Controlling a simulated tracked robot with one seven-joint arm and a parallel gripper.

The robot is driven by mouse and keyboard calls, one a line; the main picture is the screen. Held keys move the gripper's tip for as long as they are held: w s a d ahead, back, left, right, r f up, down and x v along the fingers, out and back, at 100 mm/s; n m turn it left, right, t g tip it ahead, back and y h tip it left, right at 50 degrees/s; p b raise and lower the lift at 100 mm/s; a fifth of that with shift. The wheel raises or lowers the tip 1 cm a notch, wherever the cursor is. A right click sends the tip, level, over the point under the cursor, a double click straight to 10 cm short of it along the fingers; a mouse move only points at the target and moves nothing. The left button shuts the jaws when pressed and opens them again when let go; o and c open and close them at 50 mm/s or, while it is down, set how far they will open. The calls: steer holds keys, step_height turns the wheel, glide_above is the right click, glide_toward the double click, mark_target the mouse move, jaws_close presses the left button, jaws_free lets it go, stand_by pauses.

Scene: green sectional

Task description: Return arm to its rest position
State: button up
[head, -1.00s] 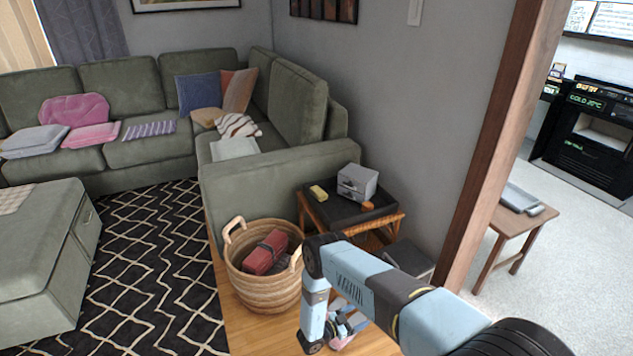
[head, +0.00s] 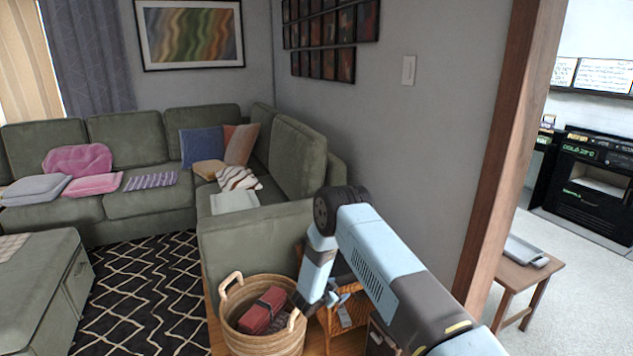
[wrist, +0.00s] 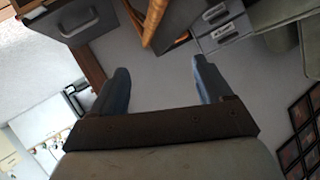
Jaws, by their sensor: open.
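My arm reaches in from the lower right of the head view, with its elbow raised and its forearm bent down. My gripper (head: 343,304) hangs low between the wicker basket and the side table, partly hidden by my own arm. In the wrist view my gripper (wrist: 162,80) shows its two blue fingers spread apart, with only grey wall visible between them. Nothing is held.
A wicker basket (head: 262,339) with a red item (head: 263,312) stands beside my forearm. A side table (head: 341,318) is largely hidden behind my arm. The green sectional (head: 252,241) is behind. A wooden door post (head: 503,170) stands to the right.

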steer(key=w+a+r+n+t+y, duration=0.1)
steer(key=w+r+y, duration=0.2)
steer(key=r, duration=1)
steer(key=w+a+r+n+y, duration=0.1)
steer(key=w+r+n+y, duration=0.15)
steer(key=r, duration=0.95)
steer(key=s+d+r+n+y, duration=0.2)
steer(key=s+r, duration=0.3)
steer(key=r, duration=0.7)
steer(key=s+d+r+n+y, duration=0.15)
steer(key=s+r, duration=0.35)
steer(key=r, duration=0.7)
steer(key=s+d+r+n+g+y, duration=0.1)
steer(key=s+d+r+n+g, duration=0.15)
steer(key=s+r, duration=0.7)
steer(key=s+d+g, duration=0.1)
steer(key=s+d, duration=0.2)
steer(key=s, duration=0.9)
steer(key=s+d+r+n+g+h, duration=0.1)
steer(key=s+d, duration=0.3)
steer(key=s, duration=0.8)
steer(key=s+d+n+g+h, duration=0.1)
steer(key=s+d, duration=0.3)
steer(key=s, duration=0.8)
steer(key=shift+s+d+r, duration=0.2)
steer(key=shift+s+d, duration=0.05)
steer(key=shift+s, duration=0.1)
